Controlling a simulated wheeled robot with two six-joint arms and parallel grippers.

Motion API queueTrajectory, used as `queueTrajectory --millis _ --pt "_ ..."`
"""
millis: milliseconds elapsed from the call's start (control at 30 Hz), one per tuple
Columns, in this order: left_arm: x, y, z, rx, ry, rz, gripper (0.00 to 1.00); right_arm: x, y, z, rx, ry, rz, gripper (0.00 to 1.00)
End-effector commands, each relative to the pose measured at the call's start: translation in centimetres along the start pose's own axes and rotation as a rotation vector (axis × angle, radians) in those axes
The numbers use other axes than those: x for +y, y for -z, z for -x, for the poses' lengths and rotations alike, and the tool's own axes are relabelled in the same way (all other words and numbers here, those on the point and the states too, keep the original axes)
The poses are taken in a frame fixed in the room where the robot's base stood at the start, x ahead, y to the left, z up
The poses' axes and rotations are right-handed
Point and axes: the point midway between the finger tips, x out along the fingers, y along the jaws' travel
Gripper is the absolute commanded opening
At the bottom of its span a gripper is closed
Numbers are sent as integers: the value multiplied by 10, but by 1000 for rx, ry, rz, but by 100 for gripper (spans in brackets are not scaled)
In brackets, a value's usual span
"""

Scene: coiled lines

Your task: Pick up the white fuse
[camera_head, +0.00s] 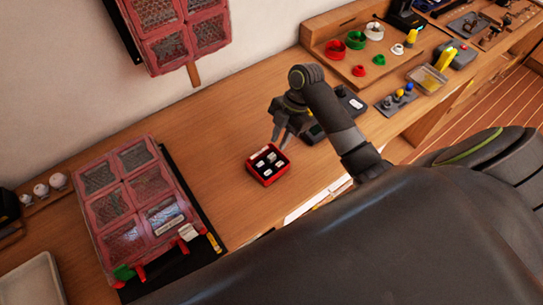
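A small red box (254,172) with a dark inside sits on the wooden bench near the middle of the view. Several small white pieces (267,171) lie in it; they look like fuses, but they are too small to tell apart. My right gripper (279,139) comes in from the right and points down just above the back edge of the box. Its two fingers look parted, with nothing seen between them. My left gripper is out of view.
A red case with clear compartments (140,205) lies on a black mat at the left. A similar case (178,30) is on the wall. Racks with coloured rings (355,41) stand at the back right. Bare bench (225,130) lies left of the box.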

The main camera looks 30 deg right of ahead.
Motion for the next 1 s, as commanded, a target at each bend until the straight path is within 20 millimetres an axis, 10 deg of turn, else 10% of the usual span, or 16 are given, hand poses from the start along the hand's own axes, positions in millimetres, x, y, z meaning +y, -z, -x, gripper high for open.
queueTrajectory --millis 1000 --pt "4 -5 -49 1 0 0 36 -2 4 -52 0 1 -1 11"
